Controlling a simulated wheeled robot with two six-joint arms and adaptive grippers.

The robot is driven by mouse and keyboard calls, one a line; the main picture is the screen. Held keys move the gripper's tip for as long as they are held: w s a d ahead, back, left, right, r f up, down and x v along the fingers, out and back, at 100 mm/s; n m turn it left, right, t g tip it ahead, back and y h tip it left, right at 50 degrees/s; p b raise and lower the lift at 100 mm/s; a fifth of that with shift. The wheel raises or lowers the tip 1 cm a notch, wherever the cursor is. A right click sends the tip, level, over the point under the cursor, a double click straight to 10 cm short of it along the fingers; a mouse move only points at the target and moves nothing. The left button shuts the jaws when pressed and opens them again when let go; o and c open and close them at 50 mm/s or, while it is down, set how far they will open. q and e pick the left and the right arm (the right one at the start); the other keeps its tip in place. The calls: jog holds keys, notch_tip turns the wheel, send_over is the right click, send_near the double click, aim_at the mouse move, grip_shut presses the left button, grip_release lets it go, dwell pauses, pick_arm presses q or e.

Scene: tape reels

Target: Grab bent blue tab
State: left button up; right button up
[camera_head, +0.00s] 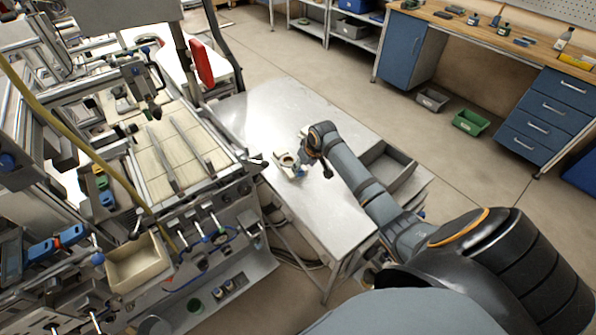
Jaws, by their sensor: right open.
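A small beige reel-like piece (284,158) lies on the bare metal table in the middle of the view. A tiny blue spot (300,174) shows at its right lower side. It may be the bent blue tab, but it is too small to tell its shape. My right arm comes in from the lower right, and my right gripper (301,165) is open right at the piece, partly covering it. I cannot tell whether the fingers touch the blue spot. My left gripper is out of view.
The metal table (332,212) is mostly clear around the piece. A grey open bin (390,172) is at its right side, behind my arm. A machine with rails and a yellow hose (82,150) stands close on the left. A workbench (480,22) is at the back right.

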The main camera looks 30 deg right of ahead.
aim_at(300, 171)
jog(key=p+x, duration=0.1)
jog(key=x, duration=0.3)
jog(key=shift+w+f, duration=0.25)
jog(key=shift+f, duration=0.1)
jog(key=shift+a, duration=0.1)
jog(key=c, duration=0.8)
